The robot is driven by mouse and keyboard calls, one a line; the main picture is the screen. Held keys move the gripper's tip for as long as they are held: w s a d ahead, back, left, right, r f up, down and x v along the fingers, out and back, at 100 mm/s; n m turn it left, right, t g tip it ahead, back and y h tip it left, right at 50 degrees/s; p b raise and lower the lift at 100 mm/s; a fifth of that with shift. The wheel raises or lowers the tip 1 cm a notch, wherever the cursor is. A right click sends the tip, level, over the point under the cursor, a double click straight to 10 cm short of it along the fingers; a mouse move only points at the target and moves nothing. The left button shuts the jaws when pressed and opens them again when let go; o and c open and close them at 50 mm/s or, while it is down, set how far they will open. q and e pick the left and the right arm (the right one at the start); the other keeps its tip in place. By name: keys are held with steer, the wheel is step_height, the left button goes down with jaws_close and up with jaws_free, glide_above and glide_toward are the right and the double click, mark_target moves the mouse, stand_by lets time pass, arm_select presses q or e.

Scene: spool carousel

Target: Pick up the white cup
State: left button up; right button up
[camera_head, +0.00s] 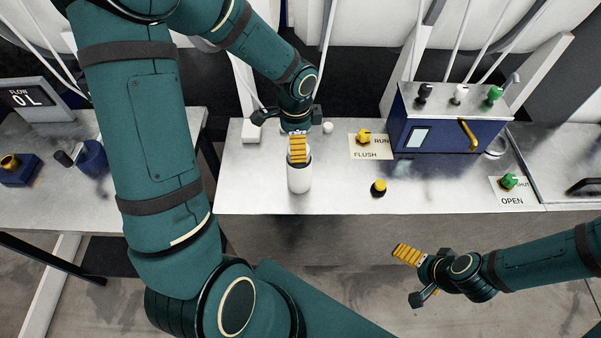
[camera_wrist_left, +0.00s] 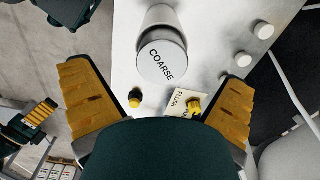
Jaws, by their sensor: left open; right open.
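A white cup-like cylinder (camera_head: 299,179) stands at the front edge of the metal bench. In the left wrist view the white cylinder (camera_wrist_left: 162,64) shows the word COARSE on its round end. My left gripper (camera_head: 298,150) is just behind and above it in the head view, with a yellow pad overlapping its top. In the left wrist view its two fingers are spread wide and empty, with the cylinder beyond and between them; contact is not visible. My right gripper (camera_head: 416,275) is open and empty in front of the bench; it also shows in the left wrist view (camera_wrist_left: 36,118).
On the bench (camera_head: 250,190) are a yellow FLUSH/RUN knob (camera_head: 363,136), a yellow-topped black button (camera_head: 378,188), a blue box (camera_head: 445,130) with several knobs, and a green OPEN/SHUT knob (camera_head: 508,182). A blue mug (camera_head: 92,158) stands on the left table.

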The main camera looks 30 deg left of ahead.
mark_target(299, 172)
arm_select(q)
step_height(299, 172, down, 8)
steer(key=shift+w+d, duration=0.2)
steer(key=shift+w, duration=0.05)
steer(key=shift+f, duration=0.1)
steer(key=c, duration=1.2)
